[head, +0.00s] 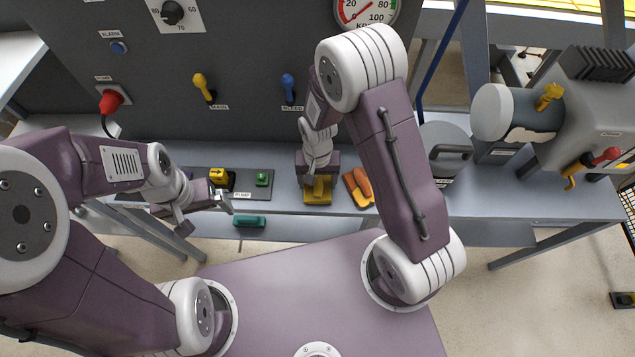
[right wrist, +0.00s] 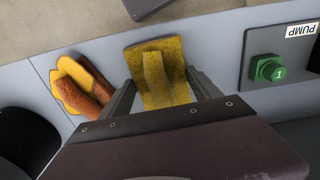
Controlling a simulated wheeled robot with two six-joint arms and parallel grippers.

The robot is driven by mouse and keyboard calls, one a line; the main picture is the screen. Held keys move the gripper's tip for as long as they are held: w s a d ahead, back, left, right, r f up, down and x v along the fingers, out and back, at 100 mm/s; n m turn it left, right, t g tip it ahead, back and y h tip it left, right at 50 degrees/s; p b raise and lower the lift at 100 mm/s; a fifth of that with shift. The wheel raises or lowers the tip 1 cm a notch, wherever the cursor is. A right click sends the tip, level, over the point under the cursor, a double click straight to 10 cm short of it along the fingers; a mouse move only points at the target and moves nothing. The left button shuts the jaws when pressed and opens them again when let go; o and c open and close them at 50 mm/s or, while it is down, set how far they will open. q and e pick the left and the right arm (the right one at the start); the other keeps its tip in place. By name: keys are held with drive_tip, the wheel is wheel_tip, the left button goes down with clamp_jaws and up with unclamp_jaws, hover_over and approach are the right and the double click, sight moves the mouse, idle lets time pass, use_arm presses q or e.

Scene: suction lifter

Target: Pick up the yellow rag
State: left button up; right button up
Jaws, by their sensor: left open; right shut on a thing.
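The yellow rag (head: 318,190) lies at the bench's front part, below my right gripper (head: 318,178) in the head view. In the right wrist view the yellow rag (right wrist: 158,72) has a raised fold in its middle. The flat part of the rag spreads out beyond the fingers. I cannot tell whether it still touches the bench. My left gripper (head: 225,200) is open and empty, left of the rag, near the bench's front edge.
Orange-and-yellow gloves (head: 358,187) lie just right of the rag; they also show in the right wrist view (right wrist: 80,85). A pump panel with a green button (head: 262,179) is to the left. A grey round lidded pot (head: 446,145) stands further right.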

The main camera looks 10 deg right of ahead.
sight(317, 180)
wheel_tip(317, 180, up, 3)
drive_tip(key=shift+r, duration=0.1)
drive_tip(key=s+d+r, duration=0.7)
drive_tip(key=s+d, duration=0.1)
drive_tip(key=shift+s, duration=0.3)
idle(0.6)
drive_tip(key=w+a+f, duration=0.2)
drive_tip(key=w, duration=0.1)
drive_tip(key=w+a+f, duration=0.2)
drive_tip(key=a, duration=0.1)
drive_tip(key=w+a+f, duration=0.3)
drive_tip(key=shift+w+f, duration=0.1)
drive_tip(key=shift+w, duration=0.2)
drive_tip(key=shift+f, duration=2.05)
drive_tip(key=o, duration=0.9)
